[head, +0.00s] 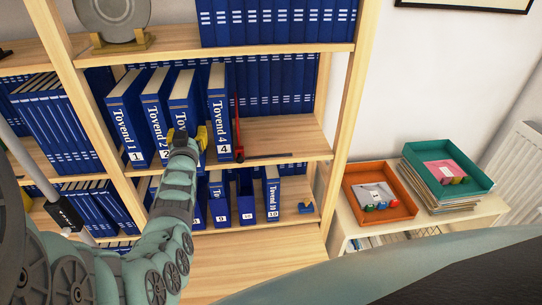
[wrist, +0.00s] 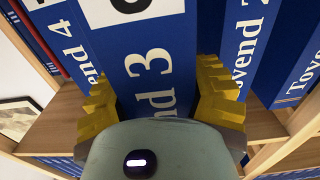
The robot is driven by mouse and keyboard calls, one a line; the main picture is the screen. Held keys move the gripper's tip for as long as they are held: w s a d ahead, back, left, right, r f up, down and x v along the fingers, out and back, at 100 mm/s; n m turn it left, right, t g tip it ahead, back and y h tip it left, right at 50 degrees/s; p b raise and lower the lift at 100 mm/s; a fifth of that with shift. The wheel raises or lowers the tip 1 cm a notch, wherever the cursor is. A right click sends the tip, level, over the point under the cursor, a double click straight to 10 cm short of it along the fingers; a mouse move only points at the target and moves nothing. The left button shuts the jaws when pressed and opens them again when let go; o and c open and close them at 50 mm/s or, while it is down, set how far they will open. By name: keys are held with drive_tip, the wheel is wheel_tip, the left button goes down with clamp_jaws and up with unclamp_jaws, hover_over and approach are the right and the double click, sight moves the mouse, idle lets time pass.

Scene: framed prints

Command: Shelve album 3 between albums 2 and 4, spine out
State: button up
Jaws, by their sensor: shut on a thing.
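Album 3 (head: 182,100) is a blue album with a white "Tovend" title, upright between album 2 (head: 155,115) and album 4 (head: 219,112) on the middle shelf. Its spine faces out; I cannot tell how deep it sits. My gripper (head: 187,138) is shut on its lower spine, hiding most of its number label in the head view. In the wrist view the yellow fingers (wrist: 167,95) grip both sides of album 3 (wrist: 150,60). There album 4 (wrist: 62,45) is at left and album 2 (wrist: 245,40) at right, both close to the fingers. Album 1 (head: 126,122) stands left of album 2.
A red slim object (head: 238,135) stands just right of album 4, with bare shelf (head: 285,135) beyond. A row of blue volumes (head: 275,85) stands behind. More albums (head: 245,200) fill the shelf below. Orange (head: 378,215) and teal (head: 465,190) trays sit at right.

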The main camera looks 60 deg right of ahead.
drive_tip(key=b+x, duration=0.6)
drive_tip(key=b, duration=0.2)
drive_tip(key=shift+d+f, duration=0.2)
drive_tip(key=shift+f, duration=0.05)
idle(0.4)
drive_tip(key=shift+w, duration=0.2)
drive_tip(key=o, duration=1.4)
drive_tip(key=shift+f, duration=0.1)
drive_tip(key=shift+f, duration=0.15)
